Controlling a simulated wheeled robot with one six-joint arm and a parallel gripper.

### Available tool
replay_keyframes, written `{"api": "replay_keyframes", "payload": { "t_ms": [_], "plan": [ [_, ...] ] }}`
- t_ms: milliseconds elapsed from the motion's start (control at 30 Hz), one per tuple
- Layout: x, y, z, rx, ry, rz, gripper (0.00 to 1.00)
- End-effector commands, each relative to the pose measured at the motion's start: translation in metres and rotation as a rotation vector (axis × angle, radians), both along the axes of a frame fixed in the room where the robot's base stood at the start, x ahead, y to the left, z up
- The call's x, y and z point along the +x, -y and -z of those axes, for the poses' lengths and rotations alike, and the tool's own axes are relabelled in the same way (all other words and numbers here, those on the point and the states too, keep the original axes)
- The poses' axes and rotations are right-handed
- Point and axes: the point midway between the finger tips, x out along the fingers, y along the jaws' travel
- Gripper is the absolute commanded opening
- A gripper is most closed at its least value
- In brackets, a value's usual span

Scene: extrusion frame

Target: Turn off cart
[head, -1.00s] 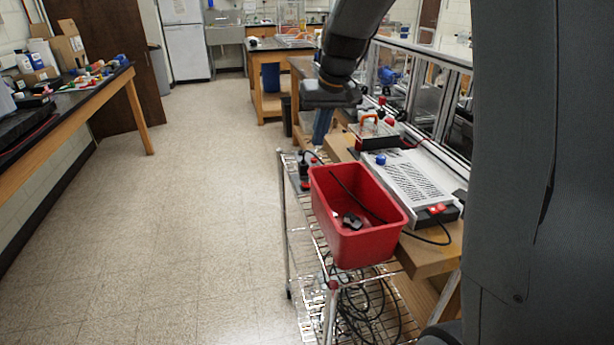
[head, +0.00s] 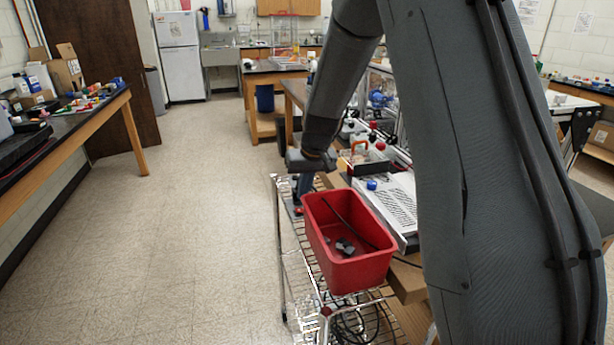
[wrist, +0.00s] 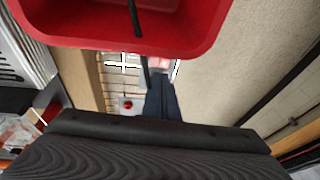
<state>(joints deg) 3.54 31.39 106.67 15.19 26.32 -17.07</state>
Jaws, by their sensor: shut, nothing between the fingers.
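The cart (head: 325,310) is a silver wire shelf cart in the middle of the head view. A red bin (head: 350,275) stands on its top; its red wall also fills the upper wrist view (wrist: 120,42). My gripper (head: 299,199) points down over the cart's far end, behind the bin. In the wrist view its dark fingers (wrist: 160,84) are shut and empty. A small red button (wrist: 127,104) on a pale box shows just left of the fingers, apart from them in the picture. In the head view my gripper largely hides that spot.
A wooden bench with a white slotted unit (head: 388,205) stands close on the cart's right. A black-topped table (head: 75,125) runs along the left wall. The floor (head: 190,230) left of the cart is clear. Dark cables (head: 352,325) lie below the bin.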

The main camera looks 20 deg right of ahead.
Motion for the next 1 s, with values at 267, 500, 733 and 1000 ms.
{"api": "replay_keyframes", "payload": {
  "t_ms": [267, 500, 733, 1000],
  "plan": [
    [-0.001, -0.008, 0.026, 0.0, -0.002, 0.0, 0.0],
    [-0.001, -0.009, 0.03, 0.0, -0.001, 0.0, 0.0],
    [-0.001, -0.009, 0.031, 0.0, -0.001, 0.0, 0.0],
    [-0.001, -0.014, 0.037, 0.0, -0.001, 0.001, 0.0]
  ]
}}
